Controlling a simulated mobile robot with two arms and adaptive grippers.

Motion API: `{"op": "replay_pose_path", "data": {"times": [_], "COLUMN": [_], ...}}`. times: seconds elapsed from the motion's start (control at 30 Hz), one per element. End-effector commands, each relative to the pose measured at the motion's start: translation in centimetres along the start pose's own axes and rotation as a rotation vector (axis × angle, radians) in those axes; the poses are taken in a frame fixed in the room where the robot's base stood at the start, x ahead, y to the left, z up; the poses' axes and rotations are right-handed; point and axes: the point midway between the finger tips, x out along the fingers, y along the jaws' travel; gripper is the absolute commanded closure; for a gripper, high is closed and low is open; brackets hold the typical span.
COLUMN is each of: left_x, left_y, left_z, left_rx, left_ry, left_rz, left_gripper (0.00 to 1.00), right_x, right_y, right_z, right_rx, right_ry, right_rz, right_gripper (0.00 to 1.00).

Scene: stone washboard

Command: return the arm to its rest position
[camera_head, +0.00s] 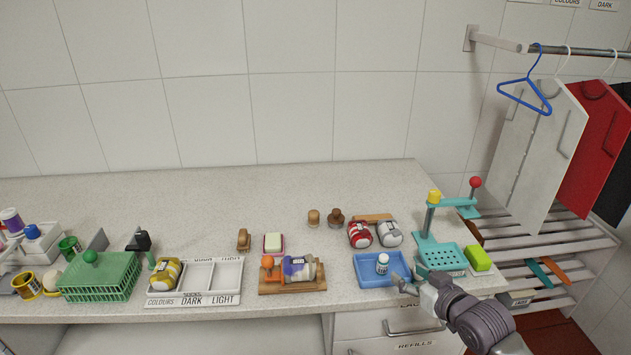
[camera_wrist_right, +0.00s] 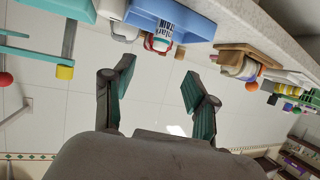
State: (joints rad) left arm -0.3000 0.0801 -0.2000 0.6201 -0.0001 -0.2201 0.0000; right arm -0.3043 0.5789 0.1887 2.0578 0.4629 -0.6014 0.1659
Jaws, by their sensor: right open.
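My right gripper (camera_head: 412,284) is in the head view at the front edge of the counter, just right of the blue tray. In the right wrist view its two fingers (camera_wrist_right: 158,84) are spread apart with nothing between them. That view is upside down and shows the wall tiles behind the fingers. My right arm comes in from the lower right of the head view, in front of the drawers. My left gripper is not in view.
The blue tray (camera_head: 366,281) holds a white bottle (camera_head: 382,263). A teal stand (camera_head: 429,219) and a green block (camera_head: 478,259) stand to the right. A wooden board (camera_head: 315,286) lies left of the tray. Slatted shelves (camera_head: 560,245) and hanging garments (camera_head: 540,150) are at the right.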

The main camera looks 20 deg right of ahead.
Motion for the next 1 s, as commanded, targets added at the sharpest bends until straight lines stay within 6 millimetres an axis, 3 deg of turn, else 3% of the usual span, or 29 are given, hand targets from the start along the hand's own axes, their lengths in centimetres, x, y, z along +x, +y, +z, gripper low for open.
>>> {"op": "replay_pose_path", "data": {"times": [0.17, 0.27, 0.4, 0.5, 0.7, 0.97, 1.0], "left_x": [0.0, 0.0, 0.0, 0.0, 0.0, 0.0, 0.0], "left_y": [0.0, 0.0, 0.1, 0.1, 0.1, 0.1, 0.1], "left_z": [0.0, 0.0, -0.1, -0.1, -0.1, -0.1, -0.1], "left_rx": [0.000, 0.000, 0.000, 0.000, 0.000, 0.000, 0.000], "left_ry": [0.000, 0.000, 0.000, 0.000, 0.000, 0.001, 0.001], "left_rz": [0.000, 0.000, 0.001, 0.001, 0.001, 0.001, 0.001], "left_gripper": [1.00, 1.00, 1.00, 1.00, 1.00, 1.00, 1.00], "right_x": [-0.3, -1.5, -4.8, -7.4, -12.1, -18.0, -17.1], "right_y": [-1.3, -4.2, -9.1, -11.5, -15.1, -18.2, -18.0], "right_z": [1.7, 5.2, 10.8, 13.4, 16.5, 18.5, 19.4], "right_rx": [-0.008, -0.028, -0.070, -0.094, -0.119, -0.126, -0.131], "right_ry": [-0.050, -0.164, -0.373, -0.492, -0.677, -0.874, -0.878], "right_rz": [-0.007, -0.022, -0.043, -0.051, -0.064, -0.077, -0.074], "right_gripper": [0.43, 0.43, 0.43, 0.43, 0.43, 0.43, 0.43]}}
